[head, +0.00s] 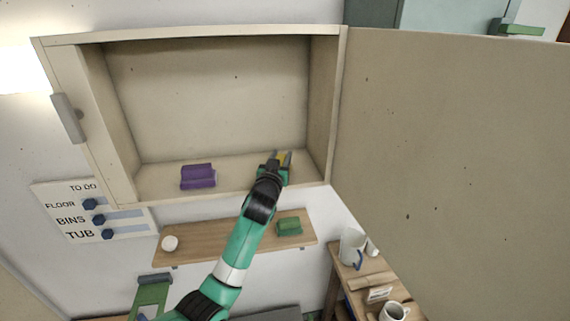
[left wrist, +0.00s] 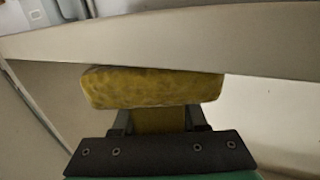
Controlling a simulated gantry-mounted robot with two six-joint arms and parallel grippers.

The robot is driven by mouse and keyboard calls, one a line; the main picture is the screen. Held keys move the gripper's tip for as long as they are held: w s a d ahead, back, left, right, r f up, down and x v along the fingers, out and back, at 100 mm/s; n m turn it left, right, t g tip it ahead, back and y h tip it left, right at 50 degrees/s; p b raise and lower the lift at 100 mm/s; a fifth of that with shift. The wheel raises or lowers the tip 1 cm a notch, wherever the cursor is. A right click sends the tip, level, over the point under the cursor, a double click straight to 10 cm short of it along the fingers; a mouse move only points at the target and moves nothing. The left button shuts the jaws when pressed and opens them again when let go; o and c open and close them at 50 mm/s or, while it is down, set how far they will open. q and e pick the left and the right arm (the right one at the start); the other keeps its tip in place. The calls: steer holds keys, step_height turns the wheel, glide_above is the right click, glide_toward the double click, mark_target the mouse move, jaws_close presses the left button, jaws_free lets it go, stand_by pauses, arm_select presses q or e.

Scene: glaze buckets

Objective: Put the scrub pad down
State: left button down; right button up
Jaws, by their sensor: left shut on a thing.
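The yellow scrub pad (left wrist: 152,88) is between the fingers of my left gripper (left wrist: 160,118) in the left wrist view. In the head view my left gripper (head: 281,158) reaches into the right part of the open wall cabinet (head: 205,90). It is shut on the pad, and a small yellow patch of the pad (head: 281,160) shows between its fingers. I cannot tell whether the pad touches the cabinet floor (head: 235,172). My right gripper is not in view.
A purple block-like object (head: 198,176) sits on the cabinet floor to the left. The cabinet door (head: 450,140) stands open at right. Below, a wooden shelf (head: 215,240) holds a white round object (head: 170,243) and a green object (head: 289,226). Cabinet floor between purple object and gripper is clear.

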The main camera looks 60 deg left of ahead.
arm_select(q)
steer(key=shift+f, duration=0.2)
steer(key=shift+c, duration=2.2)
jaws_free()
steer(key=shift+r, duration=0.1)
